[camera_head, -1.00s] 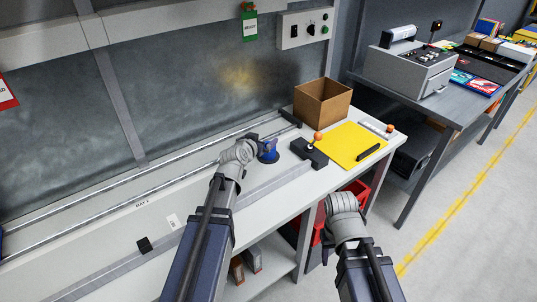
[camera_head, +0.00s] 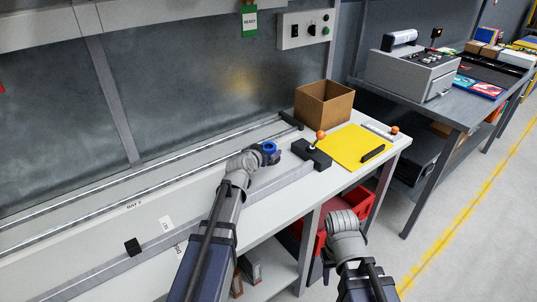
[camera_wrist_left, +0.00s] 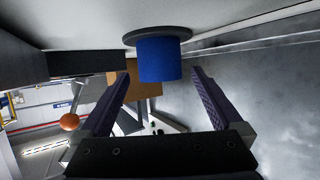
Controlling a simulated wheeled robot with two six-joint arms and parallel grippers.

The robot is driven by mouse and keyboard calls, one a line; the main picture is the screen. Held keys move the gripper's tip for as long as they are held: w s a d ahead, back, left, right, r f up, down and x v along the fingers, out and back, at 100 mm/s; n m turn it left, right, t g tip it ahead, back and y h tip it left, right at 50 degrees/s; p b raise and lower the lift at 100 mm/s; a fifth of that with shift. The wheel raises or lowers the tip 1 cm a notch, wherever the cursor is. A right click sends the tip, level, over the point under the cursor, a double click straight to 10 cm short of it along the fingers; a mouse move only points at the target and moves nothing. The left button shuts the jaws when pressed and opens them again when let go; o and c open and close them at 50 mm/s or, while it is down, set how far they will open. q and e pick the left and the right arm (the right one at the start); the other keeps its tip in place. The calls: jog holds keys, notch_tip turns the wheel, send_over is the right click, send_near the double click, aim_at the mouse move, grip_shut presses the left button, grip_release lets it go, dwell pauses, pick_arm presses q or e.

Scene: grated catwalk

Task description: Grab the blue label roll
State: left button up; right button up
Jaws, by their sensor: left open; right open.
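The blue label roll (camera_head: 270,147) stands on the white bench, left of a black block with an orange-knobbed lever (camera_head: 312,152). In the left wrist view the roll (camera_wrist_left: 158,60) is a blue cylinder with a dark round flange at its bench end. My left gripper (camera_head: 264,153) is open at the roll, partly hiding it in the head view. In the left wrist view its fingers show to either side of the roll, with gaps; I cannot tell how deep the roll sits between them. My right gripper (camera_head: 328,262) is low in front of the bench, away from the roll; its fingers are hardly visible.
A yellow mat (camera_head: 352,147) with a black marker lies to the right, with an open cardboard box (camera_head: 323,103) behind it. Two metal rails run along the bench's back. A red bin (camera_head: 372,197) sits below the bench. A grey machine (camera_head: 412,72) stands on another table.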

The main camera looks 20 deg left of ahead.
aim_at(266, 150)
pick_arm(q)
jog(key=b+x, duration=0.1)
jog(key=x, duration=0.2)
jog(key=shift+w+f, duration=0.15)
jog(key=shift+w, duration=0.1)
jog(key=shift+s, duration=0.1)
jog(key=shift+c, duration=0.5)
jog(key=c, duration=1.3)
